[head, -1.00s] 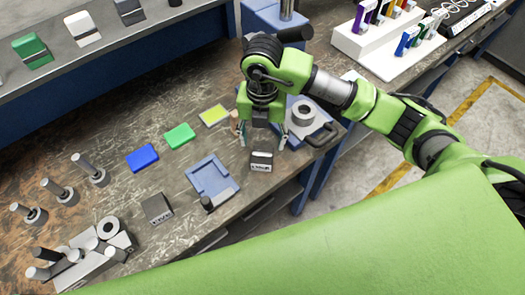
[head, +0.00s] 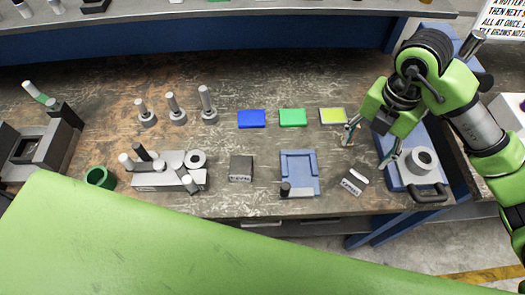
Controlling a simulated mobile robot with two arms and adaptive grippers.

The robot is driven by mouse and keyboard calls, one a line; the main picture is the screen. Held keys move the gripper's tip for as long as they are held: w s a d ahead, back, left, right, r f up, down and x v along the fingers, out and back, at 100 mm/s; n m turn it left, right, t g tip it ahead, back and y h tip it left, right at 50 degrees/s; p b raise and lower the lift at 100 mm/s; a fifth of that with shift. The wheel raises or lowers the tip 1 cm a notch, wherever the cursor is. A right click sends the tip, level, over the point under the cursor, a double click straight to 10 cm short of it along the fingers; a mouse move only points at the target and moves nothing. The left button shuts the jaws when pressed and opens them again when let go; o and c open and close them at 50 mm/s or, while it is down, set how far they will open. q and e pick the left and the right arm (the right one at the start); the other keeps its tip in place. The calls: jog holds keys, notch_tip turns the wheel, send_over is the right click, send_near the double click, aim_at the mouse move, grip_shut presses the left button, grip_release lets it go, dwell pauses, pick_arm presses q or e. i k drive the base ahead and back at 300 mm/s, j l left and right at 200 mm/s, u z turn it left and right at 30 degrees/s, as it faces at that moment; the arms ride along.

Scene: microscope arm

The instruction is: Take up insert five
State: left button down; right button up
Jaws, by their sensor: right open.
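My right gripper (head: 368,151) hangs over the bench at the right with its two fingers spread apart. Nothing shows between them. Just in front of it, on the bench, is a small block (head: 355,181) with a pale top and a dark lettered front, too small to read. A similar dark grey block (head: 241,168) with a lettered front lies further left. I cannot tell which thing is insert five. A blue tray-like fixture (head: 300,168) lies between the two blocks. My left gripper is not in view.
Blue (head: 252,118), green (head: 292,116) and yellow-green (head: 333,116) pads lie behind. Upright posts (head: 176,110) and a grey rack (head: 160,180) with cylinders stand left. A blue base (head: 400,174) with a grey ring (head: 421,160) and dark handle is right of the gripper.

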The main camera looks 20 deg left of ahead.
aim_at(241, 168)
jog(key=u, duration=0.7)
jog(key=k+j+u, duration=0.2)
jog(key=u, duration=0.2)
jog(key=k+j, duration=0.05)
jog(key=k, duration=0.1)
